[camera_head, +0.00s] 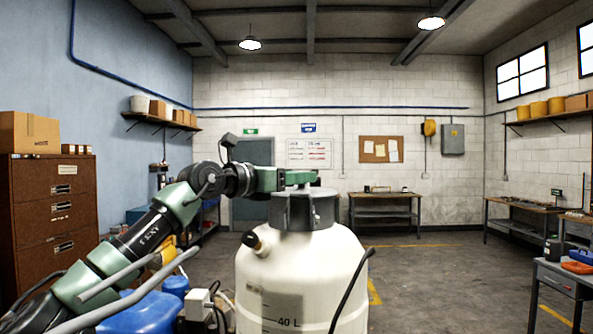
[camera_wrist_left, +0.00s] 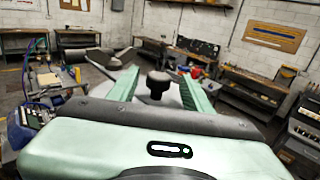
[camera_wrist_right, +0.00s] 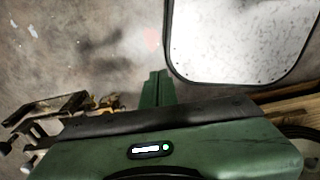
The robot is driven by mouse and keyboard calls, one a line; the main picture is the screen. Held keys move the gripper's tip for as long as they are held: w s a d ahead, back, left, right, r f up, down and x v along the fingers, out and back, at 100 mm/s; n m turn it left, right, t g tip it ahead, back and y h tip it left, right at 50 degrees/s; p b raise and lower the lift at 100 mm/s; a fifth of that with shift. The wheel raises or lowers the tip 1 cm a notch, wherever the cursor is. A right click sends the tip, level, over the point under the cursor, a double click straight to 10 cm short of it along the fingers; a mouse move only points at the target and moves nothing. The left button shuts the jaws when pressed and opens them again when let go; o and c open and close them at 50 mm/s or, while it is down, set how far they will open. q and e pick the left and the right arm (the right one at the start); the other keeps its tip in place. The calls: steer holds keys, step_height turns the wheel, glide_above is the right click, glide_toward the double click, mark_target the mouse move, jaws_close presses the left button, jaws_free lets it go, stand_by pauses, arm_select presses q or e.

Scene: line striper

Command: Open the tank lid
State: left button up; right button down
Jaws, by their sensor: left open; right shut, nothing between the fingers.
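The white tank (camera_head: 300,270) with a "40 L" mark stands upright in the middle of the head view. Its dark grey lid (camera_head: 290,212) sits on top. My left gripper (camera_head: 306,178) reaches in from the left, just above the lid. In the left wrist view its green fingers (camera_wrist_left: 160,73) are spread, with a dark knob (camera_wrist_left: 157,86) showing between them; I cannot tell whether they touch it. My right gripper (camera_wrist_right: 157,84) shows only in its own wrist view, shut and empty, away from the tank.
A black hose (camera_head: 350,285) runs down the tank's right side. A dark cap (camera_head: 252,240) sticks out at its left shoulder. Blue containers (camera_head: 150,315) stand at lower left. A bench (camera_head: 560,278) is at right. In the right wrist view a pale dark-rimmed panel (camera_wrist_right: 240,40) is close to the fingers.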

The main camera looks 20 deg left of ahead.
arm_select(q)
steer(key=shift+a, duration=0.1)
steer(key=shift+s+a, duration=0.15)
steer(key=shift+s+a+r, duration=0.1)
steer(key=shift+s, duration=0.05)
steer(key=c, duration=1)
jaws_close()
arm_select(e)
steer(key=shift+w+a+r, duration=0.1)
steer(key=shift+a, duration=0.25)
steer(key=shift+w, duration=0.15)
